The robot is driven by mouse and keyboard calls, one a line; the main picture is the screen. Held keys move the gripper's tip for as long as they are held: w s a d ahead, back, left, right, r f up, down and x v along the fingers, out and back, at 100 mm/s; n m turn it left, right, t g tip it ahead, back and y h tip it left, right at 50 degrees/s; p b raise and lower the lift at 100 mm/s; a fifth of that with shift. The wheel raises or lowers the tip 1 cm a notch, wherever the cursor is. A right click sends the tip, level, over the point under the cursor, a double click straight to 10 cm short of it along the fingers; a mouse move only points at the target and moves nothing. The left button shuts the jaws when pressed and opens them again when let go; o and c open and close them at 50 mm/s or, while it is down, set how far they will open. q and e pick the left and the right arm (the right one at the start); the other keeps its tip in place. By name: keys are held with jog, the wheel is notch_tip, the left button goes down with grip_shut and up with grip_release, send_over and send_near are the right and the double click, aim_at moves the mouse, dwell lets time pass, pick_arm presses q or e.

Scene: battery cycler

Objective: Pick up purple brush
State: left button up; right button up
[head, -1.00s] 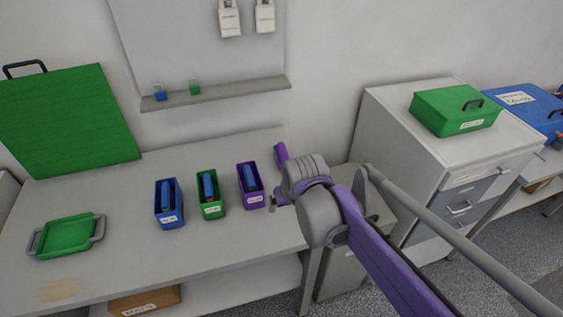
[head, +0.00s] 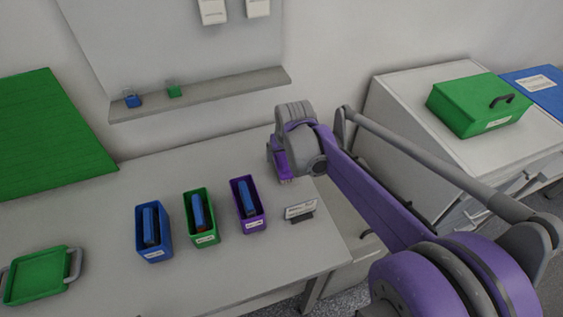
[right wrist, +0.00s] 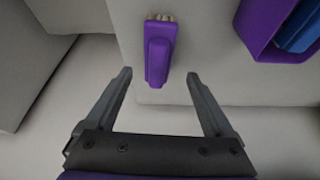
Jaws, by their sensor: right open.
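The purple brush (right wrist: 158,55) lies on the grey table, handle towards me and pale bristles away, in the right wrist view. In the head view the brush (head: 280,163) shows only partly, close under my right wrist near the table's back right corner. My right gripper (right wrist: 160,76) is open and empty. In the right wrist view its fingers stand to either side of the handle's near end. I cannot tell the height left between fingers and brush. My left gripper is not in view.
Blue (head: 155,245), green (head: 206,234) and purple (head: 253,222) bins holding blue items stand left of the brush. A small label stand (head: 300,210) is at the table's right edge. A green tray (head: 38,284) lies far left. A wall shelf (head: 205,94) hangs behind.

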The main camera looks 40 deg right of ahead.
aim_at(284, 159)
jog(key=x, duration=0.7)
jog(key=shift+s+d, duration=0.1)
jog(key=shift+s, duration=0.05)
grip_shut()
